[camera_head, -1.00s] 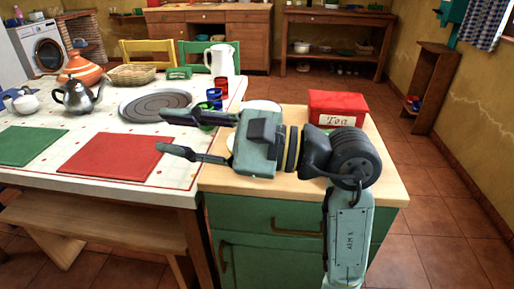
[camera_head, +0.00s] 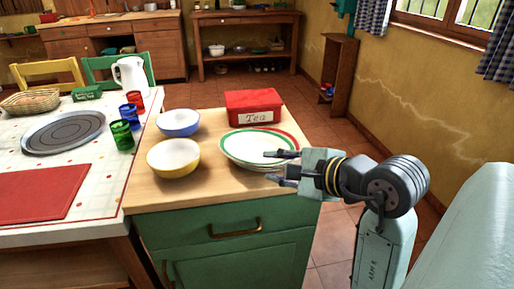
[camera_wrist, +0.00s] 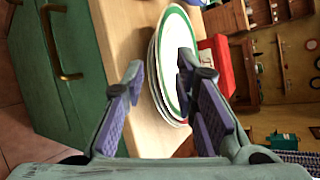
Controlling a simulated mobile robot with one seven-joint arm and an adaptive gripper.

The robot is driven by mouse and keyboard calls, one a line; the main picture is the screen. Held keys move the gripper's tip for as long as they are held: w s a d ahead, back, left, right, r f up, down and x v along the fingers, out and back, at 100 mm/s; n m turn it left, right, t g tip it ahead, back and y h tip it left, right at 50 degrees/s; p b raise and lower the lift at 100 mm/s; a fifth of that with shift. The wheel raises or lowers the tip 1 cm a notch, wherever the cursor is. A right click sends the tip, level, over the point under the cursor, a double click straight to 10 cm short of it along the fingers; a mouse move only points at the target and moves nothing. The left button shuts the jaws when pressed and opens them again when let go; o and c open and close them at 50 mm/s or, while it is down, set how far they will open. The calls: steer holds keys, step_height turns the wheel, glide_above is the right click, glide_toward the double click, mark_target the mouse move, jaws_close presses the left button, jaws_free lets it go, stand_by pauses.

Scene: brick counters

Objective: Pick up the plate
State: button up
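A stack of plates (camera_head: 243,146) stands on the wooden top of the green cabinet. The top plate is white with a green rim, and a red rim shows behind it. My gripper (camera_head: 270,168) is open and empty at the stack's right front edge. In the wrist view the plates (camera_wrist: 173,45) appear on edge between and beyond the open fingers (camera_wrist: 160,70). One finger overlaps the top plate's face; the other is on the counter side of the rim. I cannot tell whether either finger touches.
A yellow bowl (camera_head: 173,158) and a blue bowl (camera_head: 178,122) stand left of the plates. A red tea box (camera_head: 253,106) is close behind them. The dining table (camera_head: 75,175) adjoins the cabinet (camera_head: 225,250) on the left. Floor is open to the right.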

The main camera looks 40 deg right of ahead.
mark_target(259, 164)
steer(key=p+x, duration=0.1)
steer(key=x, duration=0.4)
steer(key=shift+w+d+f+p, duration=0.1)
steer(key=shift+d+p, duration=0.05)
steer(key=shift+p, duration=0.2)
steer(key=shift+c, duration=0.2)
jaws_close()
